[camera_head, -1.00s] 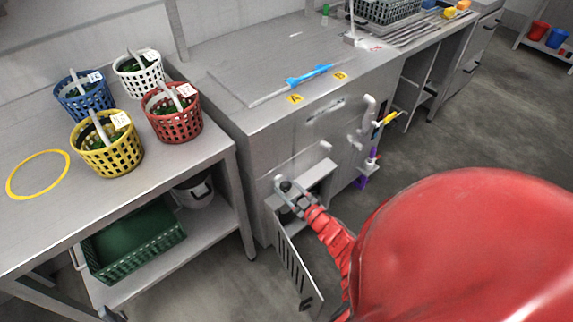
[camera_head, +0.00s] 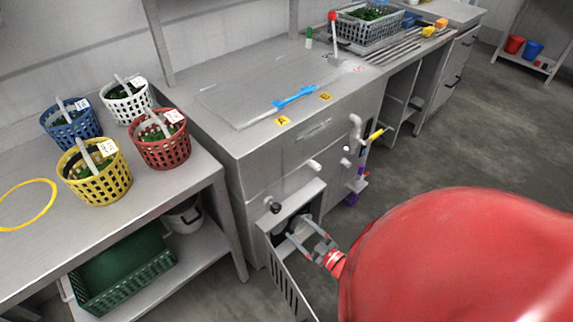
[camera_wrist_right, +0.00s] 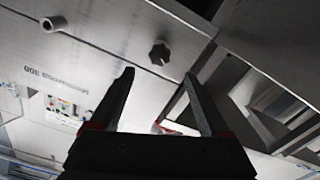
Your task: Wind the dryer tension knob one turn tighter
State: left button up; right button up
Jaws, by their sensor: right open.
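The black lobed knob (camera_head: 276,207) is on the steel front of the dryer cabinet, at the upper left of an open compartment (camera_head: 317,194). It also shows in the right wrist view (camera_wrist_right: 159,53), beyond and between the fingertips. My right gripper (camera_head: 298,227) is open and empty, below and to the right of the knob, in front of the compartment. Its two fingers also show in the right wrist view (camera_wrist_right: 159,76), spread apart with a gap before the knob. The knob's turn angle cannot be read. My left gripper is not in view.
A slotted door (camera_head: 287,285) hangs open below the compartment, close to my gripper. Pipes (camera_head: 356,130) and a yellow-handled item (camera_head: 376,135) stick out on the right. Baskets of greens stand on the left table (camera_head: 150,195). The floor at right (camera_head: 430,160) is free.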

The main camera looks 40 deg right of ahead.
jog(key=s, duration=0.6)
jog(key=shift+d, duration=0.25)
